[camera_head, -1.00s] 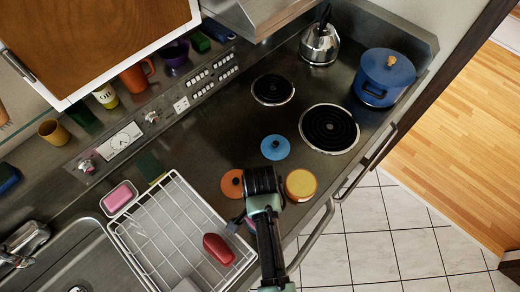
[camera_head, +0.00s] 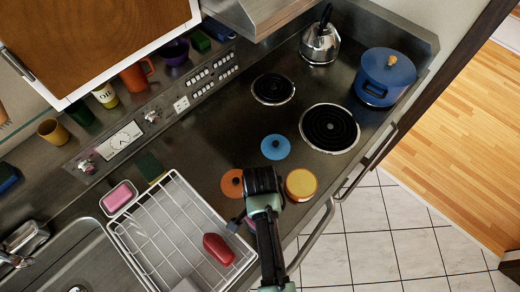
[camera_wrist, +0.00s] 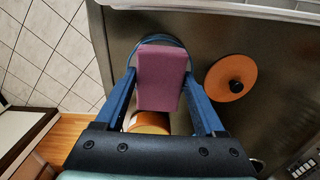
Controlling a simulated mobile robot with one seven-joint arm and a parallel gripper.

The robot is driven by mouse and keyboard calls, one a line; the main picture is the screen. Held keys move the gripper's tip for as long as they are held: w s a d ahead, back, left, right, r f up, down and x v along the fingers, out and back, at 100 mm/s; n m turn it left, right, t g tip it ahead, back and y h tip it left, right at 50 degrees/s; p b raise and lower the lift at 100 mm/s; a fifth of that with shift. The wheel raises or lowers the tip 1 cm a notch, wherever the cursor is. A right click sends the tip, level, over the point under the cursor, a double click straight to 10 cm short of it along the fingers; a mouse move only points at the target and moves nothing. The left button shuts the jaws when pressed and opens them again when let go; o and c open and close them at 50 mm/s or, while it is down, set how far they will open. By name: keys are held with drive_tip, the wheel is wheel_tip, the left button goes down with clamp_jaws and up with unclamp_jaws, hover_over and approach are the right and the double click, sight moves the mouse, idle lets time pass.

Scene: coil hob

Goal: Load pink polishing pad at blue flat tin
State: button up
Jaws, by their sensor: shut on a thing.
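The pink polishing pad (camera_wrist: 161,78) is a mauve-pink block. My gripper (camera_wrist: 161,85) is shut on it, one blue finger on each side, in the wrist view. A round blue rim, which looks like the blue flat tin (camera_wrist: 181,44), shows around the far end of the pad, on the dark counter. The pad covers most of the tin, and I cannot tell whether they touch. In the head view my gripper (camera_head: 258,215) is over the counter's front edge beside the dish rack; my arm hides the tin there.
An orange lid (camera_head: 231,184) with a black knob and a yellow-orange tin (camera_head: 301,184) flank my arm. A blue lid (camera_head: 275,147) lies behind. The white wire rack (camera_head: 150,235) holds a red object (camera_head: 218,249). A blue pot (camera_head: 385,78) and kettle (camera_head: 320,42) stand farther back.

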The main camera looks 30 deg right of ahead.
drive_tip(key=shift+f, duration=0.45)
idle(1.5)
drive_tip(key=shift+r, duration=0.1)
wheel_tip(320, 180, up, 7)
drive_tip(key=p, duration=0.7)
idle(0.8)
